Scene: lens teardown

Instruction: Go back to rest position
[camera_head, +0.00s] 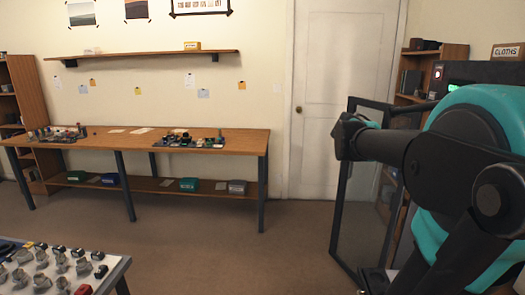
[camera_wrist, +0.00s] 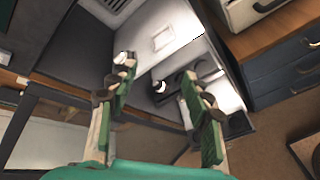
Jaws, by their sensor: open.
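My gripper (camera_wrist: 158,90) shows in the wrist view with its two green-padded fingers spread apart. It is open, and nothing is held between the fingers. Behind the fingers is a bright, white-lit interior of a cabinet or box (camera_wrist: 165,42) with a few small dark and shiny parts in it. I cannot tell how far the fingers are from it. In the head view my teal and black arm fills the right side, and the gripper itself is not visible there.
A glass-panelled door (camera_head: 362,205) on a dark frame stands open beside my arm. A small table (camera_head: 118,272) with several lens parts is at the lower left. A long workbench (camera_head: 240,140) runs along the back wall. The brown floor (camera_head: 215,235) between is clear.

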